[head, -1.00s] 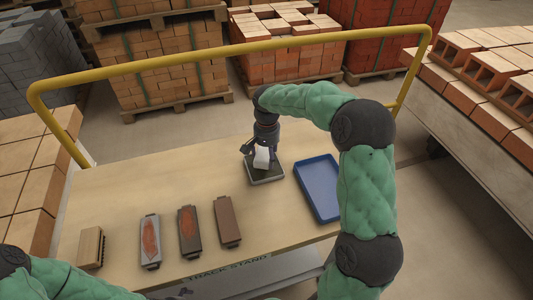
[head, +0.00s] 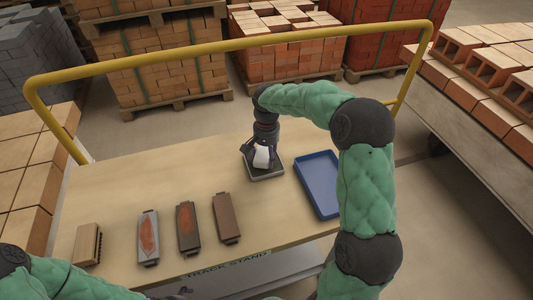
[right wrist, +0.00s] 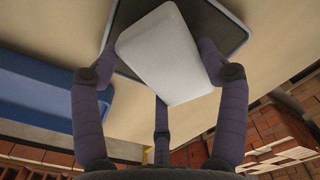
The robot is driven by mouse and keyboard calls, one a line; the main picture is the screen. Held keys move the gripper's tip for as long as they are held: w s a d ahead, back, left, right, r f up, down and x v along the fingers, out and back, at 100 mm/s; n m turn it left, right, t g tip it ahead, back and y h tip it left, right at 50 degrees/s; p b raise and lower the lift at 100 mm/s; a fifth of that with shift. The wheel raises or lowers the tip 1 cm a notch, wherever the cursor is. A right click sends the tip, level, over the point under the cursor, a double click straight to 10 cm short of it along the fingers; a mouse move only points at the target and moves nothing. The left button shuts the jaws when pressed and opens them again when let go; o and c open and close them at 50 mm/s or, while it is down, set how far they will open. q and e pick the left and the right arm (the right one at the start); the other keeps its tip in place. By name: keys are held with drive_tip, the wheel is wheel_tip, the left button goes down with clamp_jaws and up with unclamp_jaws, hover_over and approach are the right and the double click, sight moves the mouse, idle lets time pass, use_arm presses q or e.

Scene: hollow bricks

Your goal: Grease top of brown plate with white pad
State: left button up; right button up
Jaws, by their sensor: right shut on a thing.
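The white pad (head: 263,158) is held in my right gripper (right wrist: 160,55), whose fingers are shut on its sides. The pad (right wrist: 165,55) shows as a pale block in the right wrist view, tilted, over a dark square tray (head: 267,174). I cannot tell whether it touches the tray. The brown plate (head: 227,218) lies on the table to the left of the tray, its top plain brown. My left arm enters at the lower left; a small dark part at the bottom edge may be my left gripper (head: 181,292), mostly cut off.
A grey plate (head: 148,238) and a dark plate (head: 188,228), both with orange patches, lie left of the brown one. A wooden brush (head: 87,244) is farther left. A blue tray (head: 318,184) lies right. A yellow rail (head: 230,46) borders the table.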

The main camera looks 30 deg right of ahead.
sight(267, 154)
drive_tip(key=shift+f, duration=0.5)
idle(0.5)
drive_tip(key=shift+f, duration=0.1)
idle(1.4)
drive_tip(key=shift+r+p, duration=2.95)
drive_tip(key=shift+r, duration=0.65)
